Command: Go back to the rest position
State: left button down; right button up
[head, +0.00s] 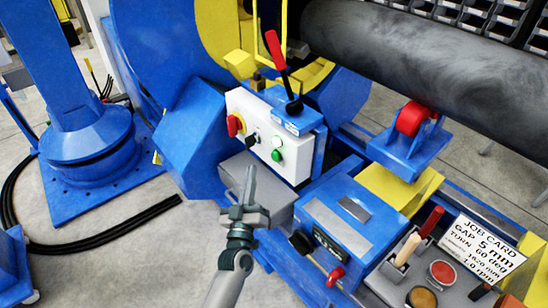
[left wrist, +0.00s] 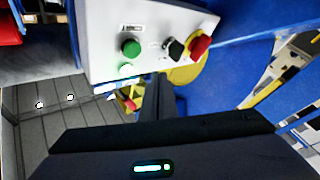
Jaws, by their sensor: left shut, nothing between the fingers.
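My left gripper (head: 248,180) is in the lower middle of the head view, its fingers together and pointing up the picture. Nothing shows between them. In the left wrist view the dark closed fingers (left wrist: 160,95) point towards the white control panel (left wrist: 130,22). In the head view this control panel (head: 262,135) stands just beyond the fingertips, with a green button, a dark knob and a red-and-yellow knob. A gap to the panel seems to show, but its size is hard to tell. My right gripper is in neither view.
A red-handled lever (head: 277,52) rises above the control box. A blue box (head: 345,222), a tool tray and a job card (head: 480,247) lie to the right. A large grey cylinder (head: 430,70) crosses the upper right. Grey floor (head: 130,270) is open at lower left, with black cables.

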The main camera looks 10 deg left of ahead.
pick_arm(q)
jog(key=s+d+f+m+g+h, duration=0.1)
jog(key=s+f+m+g, duration=0.15)
jog(key=f, duration=0.65)
jog(key=s+d+f+m+g+h+p, duration=0.15)
jog(key=s+f, duration=0.25)
jog(key=f, duration=0.4)
jog(key=s+d+f+m+g+h+b, duration=0.1)
jog(key=s+d+f+m+g+h, duration=0.2)
jog(key=f, duration=0.6)
jog(key=s+a+f+m+g+y, duration=0.1)
jog(key=s+f+g, duration=0.3)
jog(key=s+f, duration=0.6)
jog(key=s+a+f+m+g+y+p, duration=0.1)
jog(key=s+a+f+g, duration=0.3)
jog(key=s+f, duration=0.7)
jog(key=s+g, duration=0.1)
jog(key=s, duration=0.4)
jog(key=shift+s+a+f, duration=0.15)
jog(key=shift+s+f, duration=0.1)
jog(key=shift+s, duration=0.1)
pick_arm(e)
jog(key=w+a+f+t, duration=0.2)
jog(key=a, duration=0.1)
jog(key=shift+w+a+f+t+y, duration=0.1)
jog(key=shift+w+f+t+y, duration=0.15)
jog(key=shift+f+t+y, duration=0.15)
